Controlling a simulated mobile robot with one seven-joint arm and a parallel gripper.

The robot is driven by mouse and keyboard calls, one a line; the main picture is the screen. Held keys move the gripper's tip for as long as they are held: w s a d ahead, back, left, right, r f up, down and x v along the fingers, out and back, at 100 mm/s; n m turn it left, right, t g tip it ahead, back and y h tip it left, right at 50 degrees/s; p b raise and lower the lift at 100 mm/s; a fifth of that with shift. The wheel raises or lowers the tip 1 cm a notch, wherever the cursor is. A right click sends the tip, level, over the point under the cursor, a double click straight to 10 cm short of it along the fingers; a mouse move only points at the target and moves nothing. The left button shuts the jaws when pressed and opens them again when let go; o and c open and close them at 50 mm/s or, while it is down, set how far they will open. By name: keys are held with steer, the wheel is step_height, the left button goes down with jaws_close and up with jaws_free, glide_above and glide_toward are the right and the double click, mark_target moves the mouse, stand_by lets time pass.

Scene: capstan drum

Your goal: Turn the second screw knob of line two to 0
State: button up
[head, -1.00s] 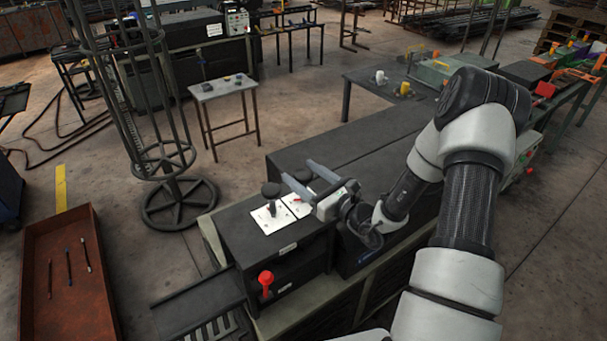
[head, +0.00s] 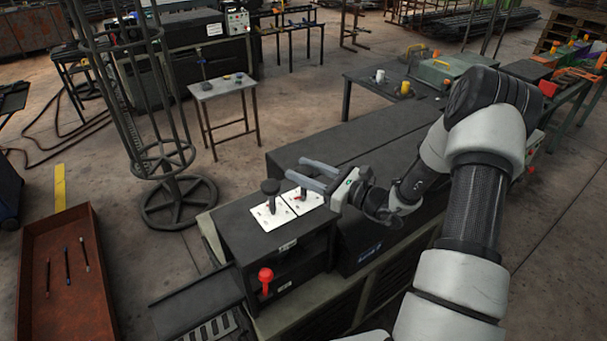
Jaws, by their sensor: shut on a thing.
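Two white dial plates lie side by side on the dark box top. The left plate (head: 270,215) carries a dark upright screw knob (head: 270,188) with a round head. The right plate (head: 306,206) carries the second screw knob (head: 304,193), of which mainly the stem shows; a small red mark sits beside it. My gripper (head: 294,167) reaches in from the right, its two grey fingers around the second knob's head and shut on it. The fingers hide most of that head. The dial marks are too small to read.
A red knob (head: 265,275) sticks out from the front of the box. A long dark bench top (head: 345,155) extends behind and right. A rusty tray (head: 100,270) with several thin rods stands at left, and a round wire rack (head: 178,203) stands behind it.

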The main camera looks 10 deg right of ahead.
steer(key=n+g+y+b, duration=0.2)
steer(key=g, duration=0.1)
steer(key=n+g+y+b, duration=0.1)
steer(key=n+g+y, duration=0.1)
steer(key=n+g, duration=0.1)
steer(key=shift+w+f+n+g+b, duration=0.1)
steer(key=shift+f+n+g+b, duration=0.1)
steer(key=shift+n+g+b, duration=0.3)
steer(key=n+g+y+b, duration=0.1)
steer(key=n+g, duration=0.1)
steer(key=g, duration=0.2)
steer(key=shift+b, duration=0.35)
steer(key=shift+r+n+g+b, duration=0.2)
steer(key=shift+n+g+b, duration=0.25)
steer(key=shift+g, duration=0.45)
steer(key=shift+r, duration=0.1)
steer(key=o, duration=1.1)
steer(key=shift+c, duration=0.2)
steer(key=d+b, duration=0.1)
steer(key=d, duration=1.1)
